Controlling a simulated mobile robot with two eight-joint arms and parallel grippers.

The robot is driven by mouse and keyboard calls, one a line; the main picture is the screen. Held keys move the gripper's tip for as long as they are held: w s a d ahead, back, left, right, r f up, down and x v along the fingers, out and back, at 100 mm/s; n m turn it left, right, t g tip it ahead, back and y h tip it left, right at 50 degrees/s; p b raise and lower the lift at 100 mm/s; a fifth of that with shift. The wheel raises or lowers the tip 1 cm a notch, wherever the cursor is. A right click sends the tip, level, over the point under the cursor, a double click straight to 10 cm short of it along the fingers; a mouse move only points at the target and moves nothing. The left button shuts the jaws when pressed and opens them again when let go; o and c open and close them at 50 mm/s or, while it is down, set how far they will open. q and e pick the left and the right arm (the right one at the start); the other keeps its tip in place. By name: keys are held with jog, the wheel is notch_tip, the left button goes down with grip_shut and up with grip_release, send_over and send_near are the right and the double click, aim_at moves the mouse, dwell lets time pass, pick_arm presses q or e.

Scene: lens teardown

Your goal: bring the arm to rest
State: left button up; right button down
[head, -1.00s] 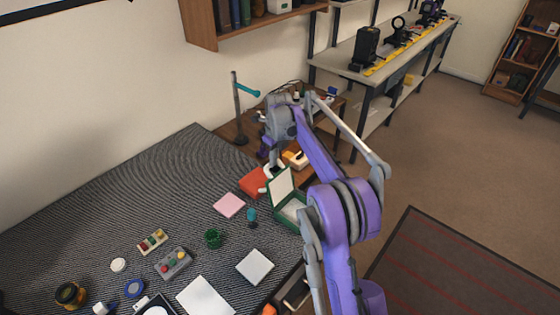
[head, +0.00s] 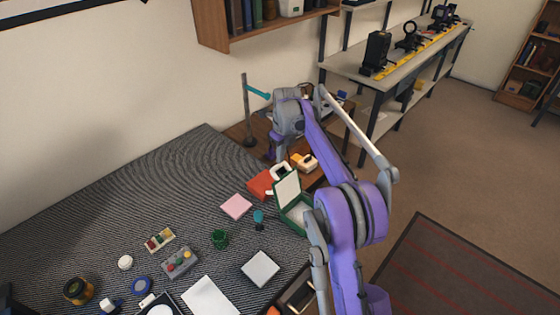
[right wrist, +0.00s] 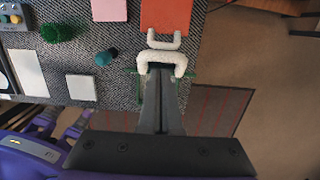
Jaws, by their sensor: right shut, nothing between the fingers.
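My right arm reaches in from the bottom of the head view, and its gripper (head: 279,152) hangs over the far right end of the bench. In the right wrist view the fingers (right wrist: 160,72) are together with nothing between them. A white U-shaped piece (right wrist: 163,58) shows around or under the fingertips; I cannot tell if they touch. A red box (head: 261,185) lies close to the gripper, with a white loop (head: 281,170) beside it. The red box also shows at the top of the wrist view (right wrist: 165,14).
An open green case (head: 291,212) stands at the bench's right edge, close to my forearm. A stand (head: 247,110) rises behind the gripper.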

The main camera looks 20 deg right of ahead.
notch_tip(320, 180, up, 8)
jog(key=shift+s+p, duration=0.3)
jog(key=shift+s, duration=0.15)
jog(key=s+a+r+n+t, duration=0.1)
jog(key=s+a+n, duration=0.3)
jog(key=s+n, duration=0.45)
jog(key=s+a+r+n+t, duration=0.1)
jog(key=s+a+n, duration=0.4)
jog(key=s+n, duration=0.35)
jog(key=s+a+f+n+t, duration=0.1)
jog(key=s+f+n, duration=0.4)
jog(key=s+n, duration=0.2)
jog(key=s+a+f+n+t, duration=0.1)
jog(key=s+f+n, duration=0.4)
jog(key=s, duration=0.6)
jog(key=a+n, duration=0.1)
jog(key=n, duration=0.1)
jog(key=shift+s+a+f+n+t, duration=0.25)
jog(key=shift+a+f+n+t, duration=0.05)
jog(key=shift+f+t, duration=0.1)
